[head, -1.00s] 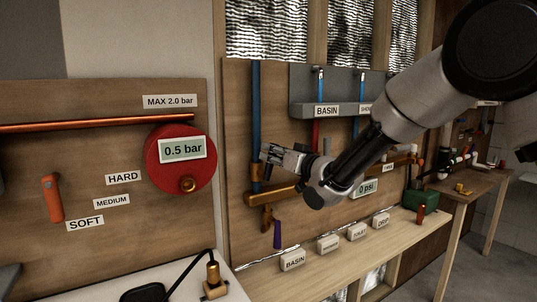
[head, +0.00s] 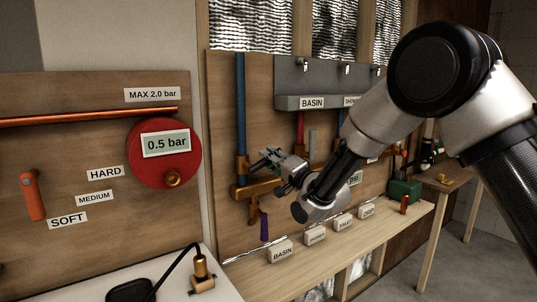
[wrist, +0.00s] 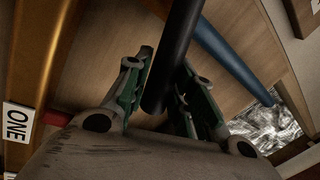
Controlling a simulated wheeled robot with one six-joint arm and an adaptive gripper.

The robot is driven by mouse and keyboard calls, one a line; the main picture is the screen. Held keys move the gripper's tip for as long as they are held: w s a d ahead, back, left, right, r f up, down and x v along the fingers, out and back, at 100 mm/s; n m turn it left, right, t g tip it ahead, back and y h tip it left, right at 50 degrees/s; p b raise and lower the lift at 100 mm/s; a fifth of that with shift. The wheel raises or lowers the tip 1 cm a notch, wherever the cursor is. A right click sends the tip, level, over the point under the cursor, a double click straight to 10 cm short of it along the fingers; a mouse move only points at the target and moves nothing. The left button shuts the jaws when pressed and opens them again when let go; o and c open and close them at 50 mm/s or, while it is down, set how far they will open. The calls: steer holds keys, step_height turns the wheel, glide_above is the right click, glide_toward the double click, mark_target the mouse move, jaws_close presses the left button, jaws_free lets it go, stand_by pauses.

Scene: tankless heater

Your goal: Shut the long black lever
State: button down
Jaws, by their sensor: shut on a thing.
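The long black lever (wrist: 175,55) runs from the top of the wrist view down between the green-padded fingers of my gripper (wrist: 160,92). My gripper is shut on it, with one finger on each side. In the head view my gripper (head: 268,160) is in front of the wooden board, just right of the tall blue pipe (head: 241,105) and above the brass pipework (head: 262,187). I cannot make out the lever in the head view.
In the wrist view a brass pipe (wrist: 45,60) with a ONE label (wrist: 16,122) is on the left, and a blue pipe (wrist: 225,50) is on the right. A purple handle (head: 264,226) hangs below the brass pipework. Labelled blocks (head: 281,251) stand along the wooden ledge.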

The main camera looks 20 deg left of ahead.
steer(key=shift+w+d+f+m+t+h, duration=0.15)
steer(key=shift+f+m, duration=0.3)
steer(key=shift+m, duration=0.4)
steer(key=shift+f+m+t+h, duration=0.2)
steer(key=shift+f+m, duration=0.25)
steer(key=shift+m, duration=0.35)
steer(key=shift+w+d+f+m+t+h, duration=0.15)
steer(key=shift+f+m, duration=0.3)
steer(key=shift+m, duration=0.4)
steer(key=shift+s+a+f, duration=0.1)
steer(key=c, duration=1.2)
jaws_free()
steer(key=v, duration=1.2)
